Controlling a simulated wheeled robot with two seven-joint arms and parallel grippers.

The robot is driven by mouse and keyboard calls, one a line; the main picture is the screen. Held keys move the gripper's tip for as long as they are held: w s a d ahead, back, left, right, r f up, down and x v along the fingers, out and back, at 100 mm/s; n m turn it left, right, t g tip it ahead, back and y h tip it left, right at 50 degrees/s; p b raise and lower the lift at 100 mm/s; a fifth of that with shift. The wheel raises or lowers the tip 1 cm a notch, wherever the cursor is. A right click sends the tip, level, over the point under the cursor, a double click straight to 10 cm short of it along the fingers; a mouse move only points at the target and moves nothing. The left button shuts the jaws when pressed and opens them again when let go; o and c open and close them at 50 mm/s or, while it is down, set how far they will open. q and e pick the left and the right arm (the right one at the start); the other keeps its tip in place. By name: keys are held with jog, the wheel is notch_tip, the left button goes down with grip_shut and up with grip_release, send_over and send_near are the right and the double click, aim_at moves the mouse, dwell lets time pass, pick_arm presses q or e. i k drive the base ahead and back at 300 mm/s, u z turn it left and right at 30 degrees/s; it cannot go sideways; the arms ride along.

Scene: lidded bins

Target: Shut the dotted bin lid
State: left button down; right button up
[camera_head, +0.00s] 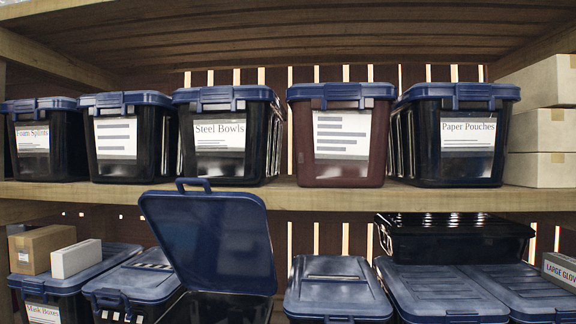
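On the lower shelf, one bin stands open, its blue lid (212,238) raised and leaning slightly back, with a handle loop at its top edge. The dark body of the open bin (225,307) shows below the lid, cut off by the bottom of the picture. Its front is out of view, and I see no dots on it or on any other bin. The other bins' lids appear shut. Neither of my grippers is in view.
Shut blue-lidded bins stand left (140,285) and right (337,290) of the open one. A brown box (40,248) and a white box (76,258) sit on the far-left lid. The upper shelf (300,196) holds a row of shut, labelled bins close above the raised lid.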

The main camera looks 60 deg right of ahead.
aim_at(211, 240)
jog(key=z, duration=1.95)
